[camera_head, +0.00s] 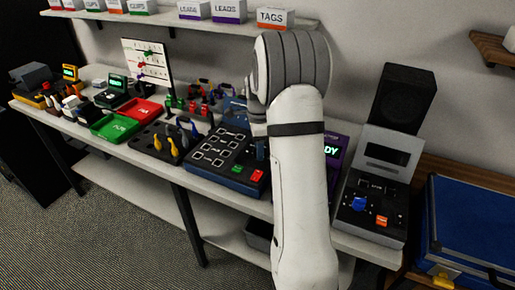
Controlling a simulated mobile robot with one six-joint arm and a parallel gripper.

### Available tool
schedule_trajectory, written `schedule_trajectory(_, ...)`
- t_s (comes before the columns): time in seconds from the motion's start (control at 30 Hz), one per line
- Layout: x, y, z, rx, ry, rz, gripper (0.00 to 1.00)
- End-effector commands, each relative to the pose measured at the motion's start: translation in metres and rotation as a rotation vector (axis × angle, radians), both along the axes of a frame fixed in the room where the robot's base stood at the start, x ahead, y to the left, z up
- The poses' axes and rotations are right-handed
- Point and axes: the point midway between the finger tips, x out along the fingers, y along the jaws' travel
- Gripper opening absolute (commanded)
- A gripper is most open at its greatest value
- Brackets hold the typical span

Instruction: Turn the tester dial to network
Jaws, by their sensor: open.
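A grey and black tester-like device (370,190) stands at the right end of the bench, with a dark window and a small panel. A blue knob (359,203) that looks like its dial sits on the front face. The knob's setting is too small to read. An orange button (382,220) is to its right. My white arm rises in front of the bench, left of this device. My gripper (260,149) shows only as a small dark part beside the arm, above the button panel and well left of the blue knob. It is open and mostly hidden by the arm.
A black panel (217,158) with green and red buttons lies left of my arm. A purple device (335,150) is partly behind the arm. A black box (403,97) stands behind the tester. Trays and tools crowd the bench's left. A blue case (470,220) is at far right.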

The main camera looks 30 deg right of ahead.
Motion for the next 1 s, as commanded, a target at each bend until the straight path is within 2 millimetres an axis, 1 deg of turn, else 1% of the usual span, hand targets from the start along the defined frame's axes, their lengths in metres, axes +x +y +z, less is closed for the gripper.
schedule_trajectory(0.3, 0.003, -0.001, 0.051, -0.001, -0.003, 0.000, 0.53)
schedule_trajectory(0.43, 0.003, -0.002, 0.066, 0.000, -0.001, 0.000, 0.53)
schedule_trajectory(0.6, 0.003, -0.001, 0.074, 0.000, 0.001, 0.000, 0.53)
schedule_trajectory(1.0, 0.003, -0.001, 0.074, 0.001, 0.002, 0.000, 0.53)
